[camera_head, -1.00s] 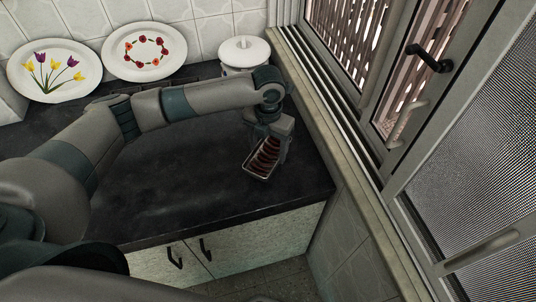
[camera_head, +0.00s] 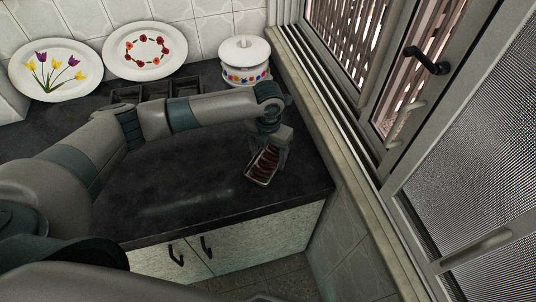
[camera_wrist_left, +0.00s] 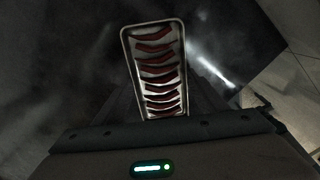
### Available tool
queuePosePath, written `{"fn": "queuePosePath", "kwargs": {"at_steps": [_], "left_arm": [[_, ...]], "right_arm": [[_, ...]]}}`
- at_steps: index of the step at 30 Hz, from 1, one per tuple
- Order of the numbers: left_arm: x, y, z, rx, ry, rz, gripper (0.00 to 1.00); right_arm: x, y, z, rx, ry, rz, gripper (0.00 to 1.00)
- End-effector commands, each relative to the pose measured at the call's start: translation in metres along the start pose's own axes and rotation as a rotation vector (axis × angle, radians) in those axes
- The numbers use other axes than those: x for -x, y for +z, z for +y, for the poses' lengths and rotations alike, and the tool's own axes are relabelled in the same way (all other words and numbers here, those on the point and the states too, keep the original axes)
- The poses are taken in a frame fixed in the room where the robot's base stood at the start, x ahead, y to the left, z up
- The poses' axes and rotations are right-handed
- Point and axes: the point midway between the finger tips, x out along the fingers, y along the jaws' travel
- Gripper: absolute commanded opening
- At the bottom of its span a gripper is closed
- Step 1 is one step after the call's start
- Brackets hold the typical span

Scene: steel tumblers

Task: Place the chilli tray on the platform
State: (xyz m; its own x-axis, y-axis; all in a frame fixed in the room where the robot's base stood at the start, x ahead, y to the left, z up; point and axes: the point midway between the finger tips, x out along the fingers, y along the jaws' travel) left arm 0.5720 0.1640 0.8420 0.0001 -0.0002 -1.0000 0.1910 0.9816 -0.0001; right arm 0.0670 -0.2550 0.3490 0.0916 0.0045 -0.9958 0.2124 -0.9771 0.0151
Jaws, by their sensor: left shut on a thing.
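The chilli tray (camera_head: 261,168) is a small, narrow metal-rimmed tray with a row of dark red chillies. My left gripper (camera_head: 270,150) is shut on it at its far end and holds it tilted over the right part of the dark counter. I cannot tell whether the tray touches the counter. In the left wrist view the chilli tray (camera_wrist_left: 157,75) stretches away from the gripper, its near end at the gripper's edge. No platform can be made out for certain. My right gripper is not in view.
A black divided holder (camera_head: 187,85) stands at the back, partly behind my left arm. A white lidded pot (camera_head: 245,62) stands at the back right corner. Two flowered plates (camera_head: 145,52) lean on the tiled wall. The window ledge (camera_head: 330,130) borders the right. The counter's front middle is clear.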

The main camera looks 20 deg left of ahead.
Motion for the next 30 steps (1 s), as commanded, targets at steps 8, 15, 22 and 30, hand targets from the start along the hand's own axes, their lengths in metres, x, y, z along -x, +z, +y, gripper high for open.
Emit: {"fn": "queuePosePath", "kwargs": {"at_steps": [8, 15, 22, 30], "left_arm": [[-0.002, 0.0, 0.0, 0.0, 0.0, 0.0, 0.84], [-0.002, 0.0, 0.0, 0.0, 0.0, 0.0, 0.84], [0.004, 0.001, 0.001, 0.0, 0.001, -0.001, 0.84], [0.036, 0.001, 0.001, 0.0, 0.0, -0.003, 0.84]], "right_arm": [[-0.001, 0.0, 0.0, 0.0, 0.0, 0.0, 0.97], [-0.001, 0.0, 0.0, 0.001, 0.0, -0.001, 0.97], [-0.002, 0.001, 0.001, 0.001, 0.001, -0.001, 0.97], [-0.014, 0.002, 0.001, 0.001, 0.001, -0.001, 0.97]]}}
